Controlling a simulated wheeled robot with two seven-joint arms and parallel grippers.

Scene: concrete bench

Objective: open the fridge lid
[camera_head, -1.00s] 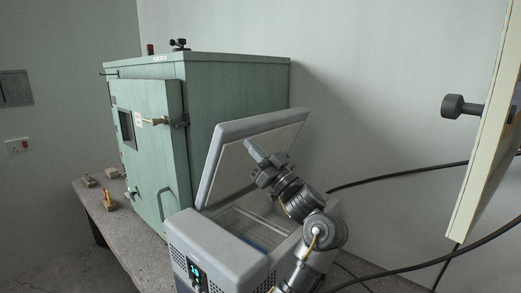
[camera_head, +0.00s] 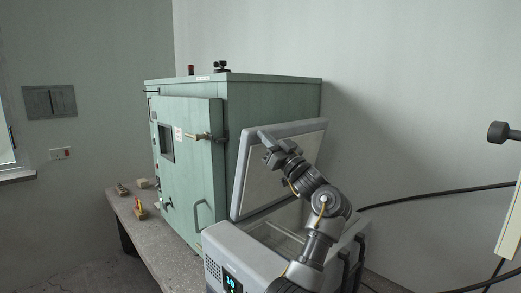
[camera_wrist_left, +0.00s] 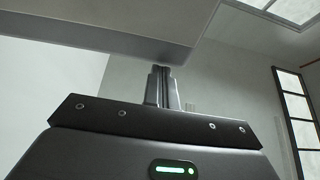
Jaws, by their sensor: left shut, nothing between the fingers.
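The fridge (camera_head: 240,246) is a grey-white box with a lit display on its front, on the bench beside the green cabinet. Its lid (camera_head: 247,182) stands raised and steeply tilted, with the pale inner panel facing me and part of the interior showing. My left gripper (camera_head: 268,144) is shut and empty in front of the lid's inner face, near its upper edge. In the left wrist view, the closed fingers (camera_wrist_left: 162,88) point up close to the lid's pale edge (camera_wrist_left: 130,35). Contact is unclear. My left arm hides part of the lid and the opening. My right gripper cannot be made out.
The large green cabinet (camera_head: 190,165) stands left of the fridge, close to the lid. Small items (camera_head: 139,208) lie on the concrete bench (camera_head: 150,250) at left. Black cables (camera_head: 430,196) run along the right. Two dark upright bars (camera_head: 351,268) show by the fridge's right side.

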